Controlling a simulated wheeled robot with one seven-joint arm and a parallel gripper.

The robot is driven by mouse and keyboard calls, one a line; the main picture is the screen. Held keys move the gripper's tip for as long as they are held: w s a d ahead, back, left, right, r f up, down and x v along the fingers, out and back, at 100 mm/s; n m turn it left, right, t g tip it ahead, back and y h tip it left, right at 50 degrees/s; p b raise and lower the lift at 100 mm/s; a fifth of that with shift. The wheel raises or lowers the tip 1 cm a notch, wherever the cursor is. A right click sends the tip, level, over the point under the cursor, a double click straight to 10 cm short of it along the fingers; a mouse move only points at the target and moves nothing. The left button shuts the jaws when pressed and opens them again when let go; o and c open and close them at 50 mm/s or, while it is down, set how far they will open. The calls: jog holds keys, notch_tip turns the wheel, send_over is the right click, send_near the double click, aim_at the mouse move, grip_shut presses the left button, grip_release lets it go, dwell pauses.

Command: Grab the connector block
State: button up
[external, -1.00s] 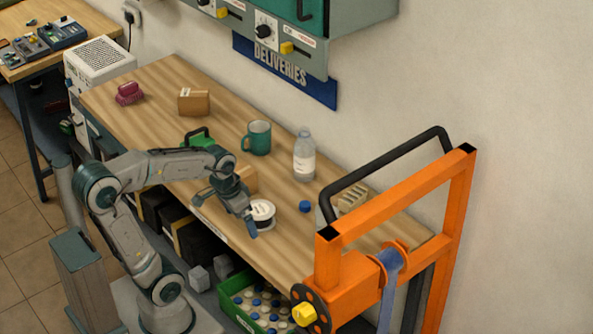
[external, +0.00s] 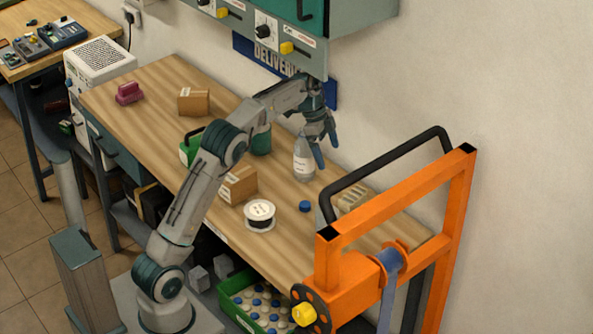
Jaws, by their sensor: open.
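A beige, ridged block that looks like the connector block (external: 352,197) lies on the right part of the wooden bench, partly behind the orange frame and black bar. My gripper (external: 326,153) is open and empty. It hangs in the air with its fingers pointing down, up and to the left of the block in the picture and apart from it. It overlaps the top of a clear bottle (external: 303,162); I cannot tell whether they touch.
An orange frame (external: 400,200) with a black bar (external: 385,165) stands at the bench's right end. A white-topped spool (external: 260,213), blue cap (external: 305,206), cardboard boxes (external: 238,185) and green mug (external: 261,140) stand on the bench (external: 150,85). A cabinet (external: 350,30) hangs above.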

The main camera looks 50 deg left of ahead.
jog(key=w+f+m, duration=0.3)
jog(key=w+f, duration=0.1)
jog(key=w, duration=0.1)
jog(key=m, duration=0.1)
send_near(353, 194)
jog(key=shift+h, duration=0.4)
jog(key=x, duration=0.2)
jog(key=a+x, duration=0.1)
jog(key=x, duration=0.2)
jog(key=shift+w+f, duration=0.15)
jog(key=shift+f, duration=0.15)
jog(key=p+x, duration=0.1)
jog(key=x, duration=0.3)
jog(key=shift+d+p, duration=0.15)
jog(key=shift+p, duration=0.15)
jog(key=shift+d+f, duration=0.15)
jog(key=shift+f, duration=0.4)
jog(key=c, duration=0.9)
